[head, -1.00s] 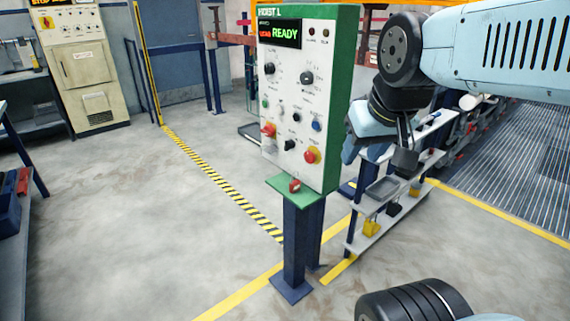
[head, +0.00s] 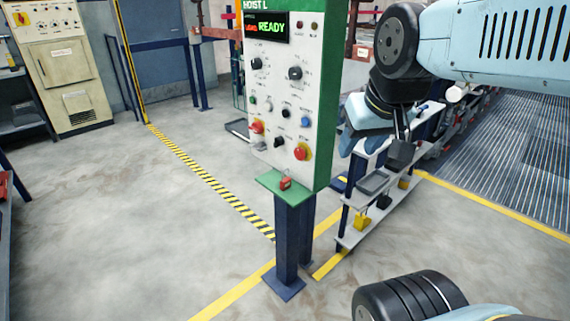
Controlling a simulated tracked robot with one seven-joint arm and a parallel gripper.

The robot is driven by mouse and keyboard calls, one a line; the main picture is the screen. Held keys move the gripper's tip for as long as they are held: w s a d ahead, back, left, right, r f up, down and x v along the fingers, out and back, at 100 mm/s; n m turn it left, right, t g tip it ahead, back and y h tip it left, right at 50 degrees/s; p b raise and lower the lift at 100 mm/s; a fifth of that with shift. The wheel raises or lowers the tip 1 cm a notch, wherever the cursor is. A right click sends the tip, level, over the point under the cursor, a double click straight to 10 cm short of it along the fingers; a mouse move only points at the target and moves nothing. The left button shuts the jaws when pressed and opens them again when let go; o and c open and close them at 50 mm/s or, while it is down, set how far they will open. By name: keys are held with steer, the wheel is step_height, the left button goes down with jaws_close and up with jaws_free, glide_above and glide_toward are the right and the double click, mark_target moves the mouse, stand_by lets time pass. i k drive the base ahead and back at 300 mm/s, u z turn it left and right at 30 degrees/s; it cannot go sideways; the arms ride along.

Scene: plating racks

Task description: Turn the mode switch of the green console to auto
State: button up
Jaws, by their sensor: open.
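The green console (head: 325,100) stands on a dark blue post, with a white front panel and a lit display reading READY. The panel carries several black knobs, among them an upper left knob (head: 257,64) and an upper right knob (head: 295,73), plus red and blue controls. The labels are too small to read, so I cannot tell which is the mode switch. My gripper (head: 388,150) is to the right of the console, apart from it, pointing down and open with nothing seen in it. My arm partly hides it.
A low shelf (head: 345,242) with yellow and dark items stands behind the console on the right. A beige cabinet (head: 72,75) stands at the far left. A red padlock (head: 286,183) is on the console's green ledge. The floor left of the console is clear.

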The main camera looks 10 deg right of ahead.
mark_target(279, 141)
steer(key=z, duration=0.95)
steer(key=k, duration=1.25)
steer(key=u, duration=0.85)
steer(key=i, duration=1)
steer(key=z, duration=0.1)
